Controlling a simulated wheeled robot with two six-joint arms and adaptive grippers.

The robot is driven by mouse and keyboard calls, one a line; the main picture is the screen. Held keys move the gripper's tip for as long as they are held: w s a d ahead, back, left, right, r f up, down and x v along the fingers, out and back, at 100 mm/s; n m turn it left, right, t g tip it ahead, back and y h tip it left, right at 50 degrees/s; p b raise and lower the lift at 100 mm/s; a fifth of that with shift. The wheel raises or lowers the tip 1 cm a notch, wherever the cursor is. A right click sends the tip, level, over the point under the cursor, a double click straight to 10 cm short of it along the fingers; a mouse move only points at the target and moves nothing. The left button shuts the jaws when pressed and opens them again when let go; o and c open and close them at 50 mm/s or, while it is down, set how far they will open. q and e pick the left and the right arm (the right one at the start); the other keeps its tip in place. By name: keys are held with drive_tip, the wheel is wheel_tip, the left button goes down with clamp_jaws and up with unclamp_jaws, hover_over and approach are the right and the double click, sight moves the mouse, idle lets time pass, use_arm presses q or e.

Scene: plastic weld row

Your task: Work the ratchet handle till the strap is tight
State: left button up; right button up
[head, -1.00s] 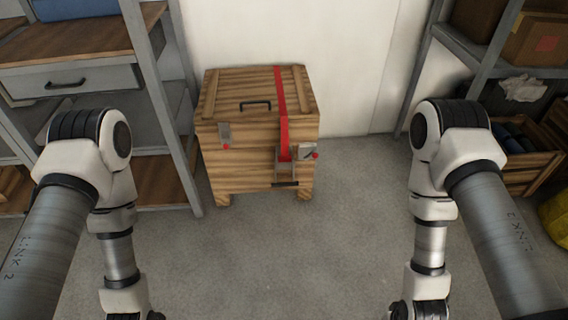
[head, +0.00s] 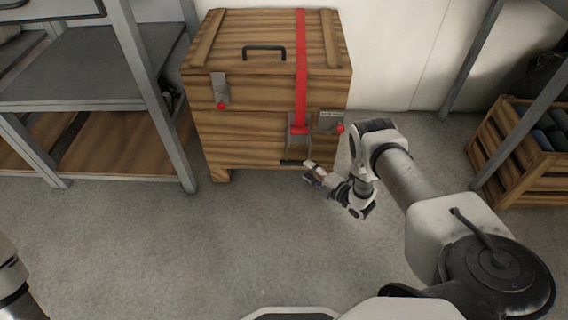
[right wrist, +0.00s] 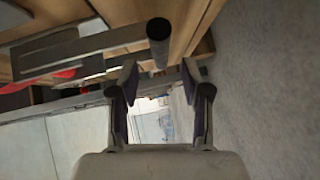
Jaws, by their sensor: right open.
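A wooden crate (head: 235,130) with a red strap (head: 301,60) over its lid stands ahead. The strap runs down into a grey metal ratchet (head: 299,145) on the crate's front. The ratchet's handle has a dark crossbar grip (head: 291,162) at its lower end. My right gripper (head: 311,172) is open, low in front of the crate, close to this grip. In the right wrist view, the black grip (right wrist: 158,40) shows beyond and roughly between the open fingertips (right wrist: 160,72); I see no contact. My left gripper is out of view.
The crate has red-knobbed latches (head: 220,91) and a lid handle (head: 264,50). A grey shelf unit (head: 150,90) stands close on the left. A wooden bin (head: 520,150) sits at the right. The floor (head: 190,250) before the crate is clear.

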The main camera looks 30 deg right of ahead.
sight(300, 165)
drive_tip(key=x, duration=0.1)
drive_tip(key=b+x, duration=0.1)
drive_tip(key=x, duration=0.1)
drive_tip(key=b+x, duration=0.1)
drive_tip(key=x, duration=0.1)
drive_tip(key=shift+f, duration=0.25)
drive_tip(key=shift+w+r, duration=0.1)
drive_tip(key=shift+w, duration=0.35)
clamp_jaws()
drive_tip(key=shift+s+a+r, duration=0.1)
drive_tip(key=s+a+r+m+g+y+p, duration=0.1)
drive_tip(key=s+a+r+m+g+p, duration=0.2)
drive_tip(key=p, duration=0.6)
drive_tip(key=s+a+r+m+g+y+p, duration=0.1)
drive_tip(key=s+a+r+m+g+p, duration=0.2)
drive_tip(key=s+r+g+p, duration=0.3)
wheel_tip(300, 165, up, 2)
drive_tip(key=s+p, duration=0.1)
drive_tip(key=p, duration=0.2)
drive_tip(key=shift+s+a, duration=0.2)
drive_tip(key=shift+s, duration=0.05)
drive_tip(key=shift+r, duration=0.1)
